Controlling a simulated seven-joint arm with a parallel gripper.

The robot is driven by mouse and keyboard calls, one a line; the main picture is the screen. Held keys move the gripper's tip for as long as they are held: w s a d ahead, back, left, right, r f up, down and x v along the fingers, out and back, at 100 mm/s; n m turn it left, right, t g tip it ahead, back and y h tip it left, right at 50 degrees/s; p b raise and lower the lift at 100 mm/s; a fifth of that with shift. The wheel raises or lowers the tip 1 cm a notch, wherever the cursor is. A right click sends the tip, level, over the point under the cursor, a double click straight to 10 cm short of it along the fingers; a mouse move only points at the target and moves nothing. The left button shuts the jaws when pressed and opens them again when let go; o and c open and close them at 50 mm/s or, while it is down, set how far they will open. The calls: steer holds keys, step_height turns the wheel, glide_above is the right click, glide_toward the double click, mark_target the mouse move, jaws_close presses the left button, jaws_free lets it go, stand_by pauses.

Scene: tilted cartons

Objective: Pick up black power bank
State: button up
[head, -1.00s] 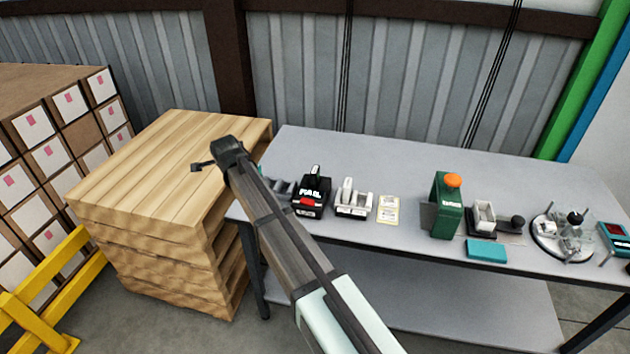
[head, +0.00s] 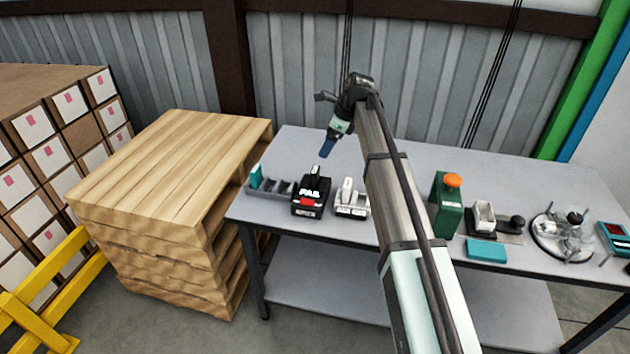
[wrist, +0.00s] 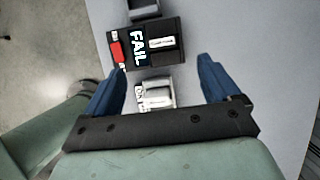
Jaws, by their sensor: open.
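A black box with a FAIL label and a red patch (head: 309,203) stands on the left part of the table. A dark upright piece (head: 314,175) rises from its top; I cannot tell for sure whether this is the black power bank. In the wrist view, the FAIL box (wrist: 140,60) lies beyond the fingertips, with a white-labelled piece on it. My gripper (head: 328,148) hangs above and behind that box, blue fingers downward. The wrist view shows the gripper (wrist: 160,80) open and empty, fingers wide apart.
A white holder (head: 350,200) stands right of the black box, a grey tray with a teal item (head: 263,188) left of it. A green box with an orange knob (head: 447,205) stands farther right. A wooden pallet stack (head: 165,180) adjoins the table (head: 420,155).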

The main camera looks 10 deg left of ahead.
mark_target(316, 170)
steer(key=x, duration=0.8)
steer(key=shift+f, duration=0.15)
steer(key=shift+d+x, duration=0.2)
steer(key=shift+x, duration=1.15)
steer(key=shift+d+x, duration=0.15)
steer(key=shift+x, duration=1.2)
steer(key=shift+w+f, duration=0.1)
steer(key=shift+w, duration=0.05)
steer(key=shift+c, duration=0.2)
